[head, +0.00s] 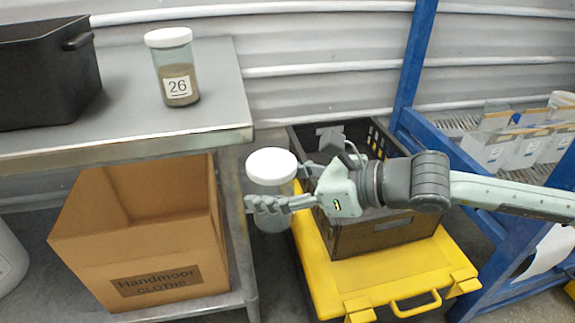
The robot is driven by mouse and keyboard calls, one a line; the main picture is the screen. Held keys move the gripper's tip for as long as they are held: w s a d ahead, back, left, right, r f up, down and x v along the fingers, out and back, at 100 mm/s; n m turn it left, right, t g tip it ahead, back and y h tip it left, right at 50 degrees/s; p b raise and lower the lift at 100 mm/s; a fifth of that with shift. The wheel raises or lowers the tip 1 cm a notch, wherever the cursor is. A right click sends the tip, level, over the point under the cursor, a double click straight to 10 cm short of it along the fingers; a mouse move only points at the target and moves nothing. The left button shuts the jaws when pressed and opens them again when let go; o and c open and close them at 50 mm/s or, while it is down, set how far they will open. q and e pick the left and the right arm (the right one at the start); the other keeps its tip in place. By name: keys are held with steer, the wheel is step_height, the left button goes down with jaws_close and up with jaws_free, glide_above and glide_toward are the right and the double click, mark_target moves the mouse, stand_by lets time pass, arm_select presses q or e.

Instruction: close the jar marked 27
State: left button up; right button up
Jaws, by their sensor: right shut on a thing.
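A clear jar (271,215) with a white lid (271,165) on top is held upright between the fingers of my right gripper (275,190). The gripper reaches in from the right and is shut around the jar, just off the table's right end. The jar looks empty, and no number shows on its visible side. A second jar (176,72), marked 26, stands on the table with a white lid on and grey-brown grains inside. My left gripper is not in view.
The grey metal table (130,112) holds a black bin (45,75) at left. Below is a cardboard box (165,245) marked "Handmoor CLOTHS". A black crate (385,235) stands on a yellow case (400,275). A blue rack (480,205) stands at right. The tabletop around jar 26 is clear.

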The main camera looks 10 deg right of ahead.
mark_target(262, 225)
steer(key=shift+s+a+f+n+g+y, duration=0.4)
steer(key=shift+a+f+n+g, duration=0.1)
steer(key=shift+a+n, duration=0.1)
steer(key=shift+s+a+f+n+g+y, duration=0.3)
steer(key=shift+a+f+n+g+y, duration=0.1)
steer(key=shift+a+n+g, duration=0.15)
steer(key=shift+a, duration=0.1)
